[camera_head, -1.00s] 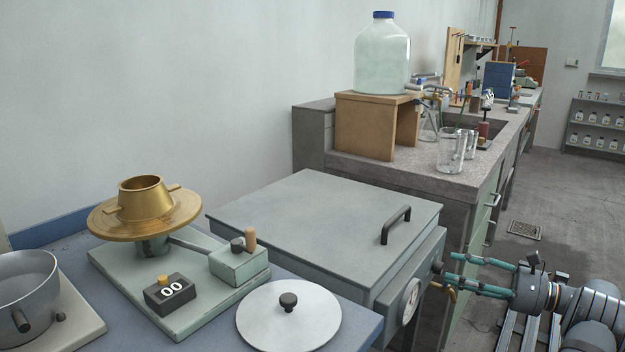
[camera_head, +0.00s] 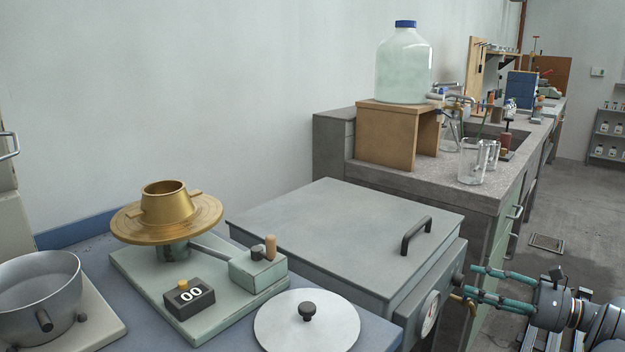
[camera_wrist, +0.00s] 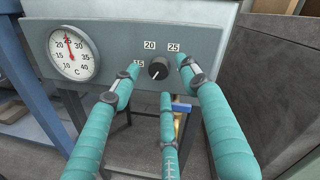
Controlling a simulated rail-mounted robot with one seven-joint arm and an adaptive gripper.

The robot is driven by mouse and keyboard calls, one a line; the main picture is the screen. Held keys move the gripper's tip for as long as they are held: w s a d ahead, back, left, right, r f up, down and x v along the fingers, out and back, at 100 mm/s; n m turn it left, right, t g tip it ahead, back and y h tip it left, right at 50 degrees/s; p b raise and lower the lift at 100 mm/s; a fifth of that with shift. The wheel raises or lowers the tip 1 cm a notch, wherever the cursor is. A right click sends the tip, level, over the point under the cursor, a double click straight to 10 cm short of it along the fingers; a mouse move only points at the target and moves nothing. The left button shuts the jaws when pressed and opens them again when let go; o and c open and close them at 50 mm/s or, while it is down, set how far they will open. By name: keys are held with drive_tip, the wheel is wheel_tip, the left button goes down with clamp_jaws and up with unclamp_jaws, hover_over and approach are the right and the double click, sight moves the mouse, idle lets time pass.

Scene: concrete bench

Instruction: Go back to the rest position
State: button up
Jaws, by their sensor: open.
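My gripper (camera_head: 472,283) has teal fingers and is at the right in the head view, beside the front of the grey lidded bath (camera_head: 350,235). Its fingers are spread apart, with nothing between them. In the wrist view the gripper (camera_wrist: 160,82) faces the bath's front panel (camera_wrist: 110,38), with a black knob (camera_wrist: 158,68) between the finger ends. Number labels 15, 20 and 25 surround the knob. I cannot tell whether any finger touches the panel. A round dial with a red needle (camera_wrist: 73,50) is on the panel's left.
A brass flow table (camera_head: 165,215) and a round white lid (camera_head: 307,328) are left of the bath. A metal bowl (camera_head: 40,285) stands at far left. A blue-handled valve (camera_wrist: 181,107) sits below the knob. A stone bench (camera_head: 455,175) is behind; open floor lies right.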

drive_tip(key=v, duration=0.6)
drive_tip(key=w+a+m+t+p, duration=0.1)
drive_tip(key=m+p, duration=0.3)
drive_tip(key=m, duration=0.5)
drive_tip(key=w+a+m+t+h+p, duration=0.1)
drive_tip(key=a+m+p, duration=0.3)
drive_tip(key=m, duration=0.6)
drive_tip(key=w+a+m+t+p, duration=0.1)
drive_tip(key=m+p, duration=0.4)
drive_tip(key=m, duration=0.5)
drive_tip(key=shift+w+a+f+t+p, duration=0.1)
drive_tip(key=shift+w+a+t+p, duration=0.35)
drive_tip(key=shift+a, duration=0.25)
